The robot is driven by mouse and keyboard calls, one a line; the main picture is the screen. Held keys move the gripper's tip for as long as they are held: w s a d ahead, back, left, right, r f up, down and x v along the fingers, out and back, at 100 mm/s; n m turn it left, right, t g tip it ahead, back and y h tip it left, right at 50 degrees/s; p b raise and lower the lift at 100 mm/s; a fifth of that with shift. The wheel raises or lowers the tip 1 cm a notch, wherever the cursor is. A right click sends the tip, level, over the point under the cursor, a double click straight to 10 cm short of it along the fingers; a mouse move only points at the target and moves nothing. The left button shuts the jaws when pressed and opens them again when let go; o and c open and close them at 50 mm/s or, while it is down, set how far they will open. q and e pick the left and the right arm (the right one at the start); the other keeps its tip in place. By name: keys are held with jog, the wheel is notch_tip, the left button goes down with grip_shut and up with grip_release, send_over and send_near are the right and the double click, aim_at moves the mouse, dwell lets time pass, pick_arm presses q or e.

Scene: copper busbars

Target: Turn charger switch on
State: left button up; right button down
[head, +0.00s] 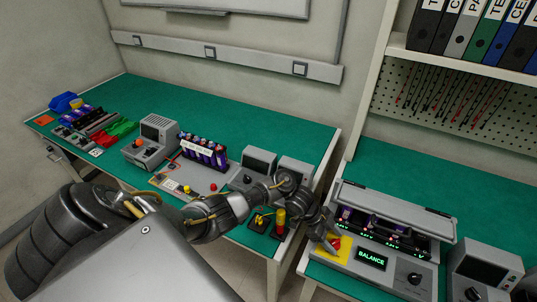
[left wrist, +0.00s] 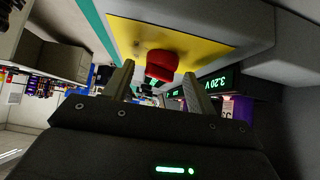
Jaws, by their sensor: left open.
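The charger (head: 343,262) is a grey box on the right-hand green bench. Its front has a yellow plate (head: 346,246) with a red switch (head: 335,243), a lit green display reading BALANCE (head: 371,259) and a black knob (head: 414,278). Lit cells sit in its bay under a raised lid (head: 395,207). My left gripper (head: 328,240) is at the yellow plate and partly hides the switch. In the left wrist view its two fingers (left wrist: 158,88) are apart, and the red switch (left wrist: 162,65) shows between and beyond their tips. Contact cannot be told. My right gripper is not in view.
Another grey device (head: 480,270) stands right of the charger. The left bench holds a row of purple cells (head: 204,152), grey instruments (head: 152,138) and colored bins (head: 120,129). A gap separates the benches. Green surface behind the charger is clear.

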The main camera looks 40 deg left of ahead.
pick_arm(q)
jog(key=shift+s+d+r+n+t+y+p, duration=0.1)
jog(key=shift+s+n+t+y+p, duration=0.05)
jog(key=shift+n+t+p, duration=0.4)
jog(key=shift+s+d+r+n+t+y+p, duration=0.15)
jog(key=shift+n+t+p, duration=0.15)
jog(key=shift+n, duration=0.35)
jog(key=shift+f+n+t+y, duration=0.1)
jog(key=shift+n+t+y, duration=0.3)
jog(key=shift+n, duration=0.4)
jog(key=shift+s+f+n+t, duration=0.1)
jog(key=shift+f+n+t, duration=0.05)
jog(key=shift+n+t, duration=0.45)
jog(key=v, duration=1)
jog(key=s+a+f+n+g+y+b, duration=0.1)
jog(key=s+a+f+n+y+b, duration=0.1)
jog(key=s+f, duration=0.6)
jog(key=s+a+f+n+g+y+b, duration=0.1)
jog(key=s+f+n+y+b, duration=0.3)
jog(key=s+f, duration=0.5)
jog(key=shift+a+f+n, duration=0.3)
jog(key=shift+a+f, duration=0.05)
jog(key=shift+f, duration=3.05)
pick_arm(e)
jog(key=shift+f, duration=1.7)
